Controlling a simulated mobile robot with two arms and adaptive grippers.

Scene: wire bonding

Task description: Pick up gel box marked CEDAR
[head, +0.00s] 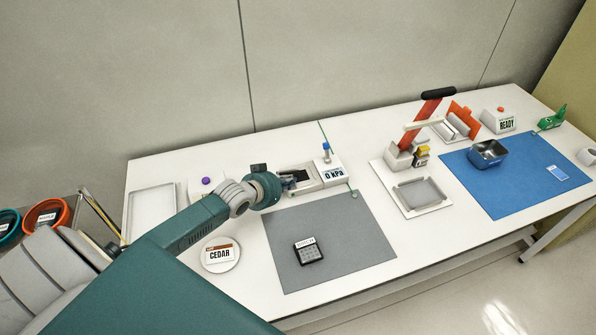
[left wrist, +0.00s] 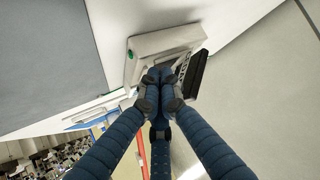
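A white card marked CEDAR (head: 220,254), with a brown top band, lies on a round white dish (head: 209,267) at the table's front left. A dark, gridded box (head: 309,253) with a small label too small to read sits on the grey mat. My left gripper (head: 297,181) is at the white device marked 0 kPa (head: 333,174), behind the mat and away from both. In the left wrist view its fingertips (left wrist: 160,75) are together in front of that device, with nothing clearly held. My right gripper is out of view.
The grey mat (head: 350,225) is mostly bare. A white tray (head: 152,208) stands at the left.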

